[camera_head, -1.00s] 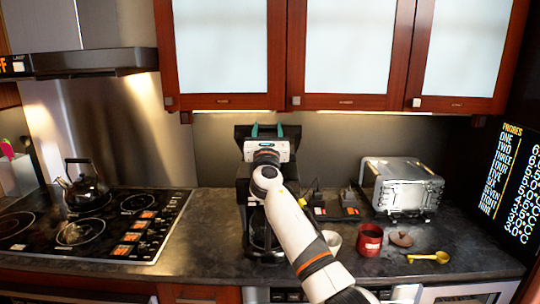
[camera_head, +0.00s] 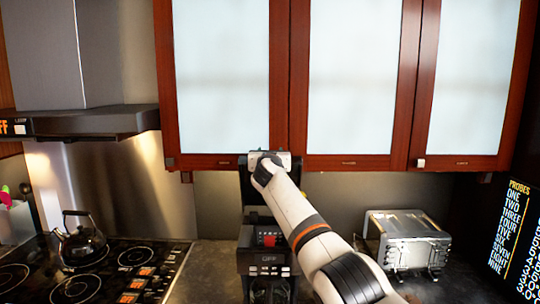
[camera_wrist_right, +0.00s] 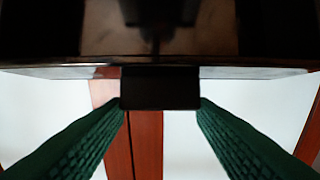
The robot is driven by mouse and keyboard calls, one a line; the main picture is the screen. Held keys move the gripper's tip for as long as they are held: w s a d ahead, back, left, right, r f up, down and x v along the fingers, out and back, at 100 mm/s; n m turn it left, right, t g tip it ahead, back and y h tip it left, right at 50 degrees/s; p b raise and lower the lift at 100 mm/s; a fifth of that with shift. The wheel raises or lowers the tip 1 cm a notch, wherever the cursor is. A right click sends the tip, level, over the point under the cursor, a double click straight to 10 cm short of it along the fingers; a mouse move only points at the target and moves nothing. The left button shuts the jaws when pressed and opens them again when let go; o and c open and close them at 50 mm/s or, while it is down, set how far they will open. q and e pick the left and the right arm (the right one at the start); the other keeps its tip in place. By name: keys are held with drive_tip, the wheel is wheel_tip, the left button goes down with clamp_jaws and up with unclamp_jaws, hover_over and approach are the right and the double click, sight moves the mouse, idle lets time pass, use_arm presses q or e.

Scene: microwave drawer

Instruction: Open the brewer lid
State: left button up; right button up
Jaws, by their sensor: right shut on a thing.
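In the head view the right gripper's white body (camera_head: 270,160) is level with the cabinet bottoms and hides part of the lid. My left gripper is not in view.
Wall cabinets (camera_head: 355,80) with frosted doors hang directly above and behind the brewer. A silver toaster oven (camera_head: 405,238) stands to the right. A stove with a kettle (camera_head: 80,240) is at the left, under a range hood (camera_head: 80,120).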

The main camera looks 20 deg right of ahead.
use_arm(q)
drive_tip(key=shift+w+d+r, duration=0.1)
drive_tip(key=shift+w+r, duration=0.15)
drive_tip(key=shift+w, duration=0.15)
use_arm(e)
drive_tip(key=shift+w+d+r, duration=0.1)
drive_tip(key=shift+w+r, duration=0.45)
drive_tip(key=shift+r, duration=0.15)
drive_tip(key=o, duration=1.4)
drive_tip(key=shift+s, duration=0.1)
drive_tip(key=shift+c, duration=0.2)
drive_tip(key=shift+s, duration=0.2)
drive_tip(key=shift+w+f+b, duration=0.1)
drive_tip(key=shift+f+b, duration=0.2)
drive_tip(key=shift+f, duration=0.05)
use_arm(q)
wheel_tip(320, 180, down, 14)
drive_tip(key=b, duration=1.3)
use_arm(e)
drive_tip(key=v, duration=0.8)
drive_tip(key=r+v, duration=0.1)
drive_tip(key=v, duration=0.3)
